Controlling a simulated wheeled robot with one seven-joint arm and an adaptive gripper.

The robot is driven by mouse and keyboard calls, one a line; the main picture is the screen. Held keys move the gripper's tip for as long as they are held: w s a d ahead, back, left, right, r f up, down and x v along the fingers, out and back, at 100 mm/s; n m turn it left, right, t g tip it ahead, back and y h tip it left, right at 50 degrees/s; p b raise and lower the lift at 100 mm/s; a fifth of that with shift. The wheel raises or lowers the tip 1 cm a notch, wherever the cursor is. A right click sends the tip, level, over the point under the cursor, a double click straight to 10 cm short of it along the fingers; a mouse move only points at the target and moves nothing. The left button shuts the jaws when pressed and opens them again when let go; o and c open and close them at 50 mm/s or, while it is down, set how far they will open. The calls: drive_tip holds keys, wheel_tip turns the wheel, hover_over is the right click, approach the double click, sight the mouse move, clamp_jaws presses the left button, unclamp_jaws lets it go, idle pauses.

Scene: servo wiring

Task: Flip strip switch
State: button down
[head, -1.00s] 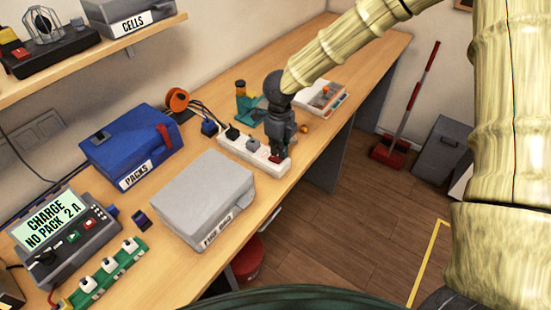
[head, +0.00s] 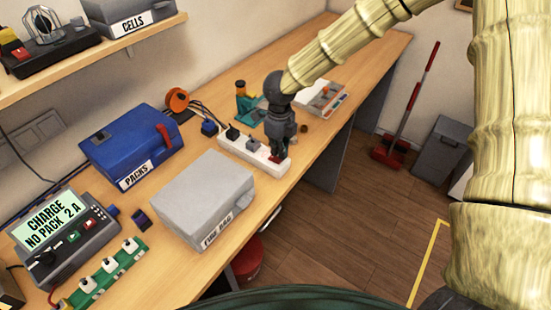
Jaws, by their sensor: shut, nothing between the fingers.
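The white power strip (head: 238,146) lies on the wooden bench, with several plugs in it toward its left end. Its red switch (head: 273,159) is at the right end, partly hidden by my gripper. My gripper (head: 276,153) is shut and empty, pointing down right at the switch end of the strip. Whether the fingertips touch the switch I cannot tell. The switch's rocker position is too small and covered to read.
A grey box (head: 205,195) stands left of the strip, and a blue PACKS case (head: 130,147) behind it. A charger (head: 62,230) is at the front left. A teal tool (head: 246,108) and a white tray (head: 321,97) sit near my gripper.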

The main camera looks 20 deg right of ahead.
sight(279, 160)
drive_tip(key=shift+f+b, duration=0.35)
drive_tip(key=shift+f, duration=0.8)
idle(0.9)
drive_tip(key=shift+r, duration=0.15)
drive_tip(key=shift+r+p, duration=3.4)
drive_tip(key=shift+p, duration=0.05)
drive_tip(key=shift+f, duration=0.1)
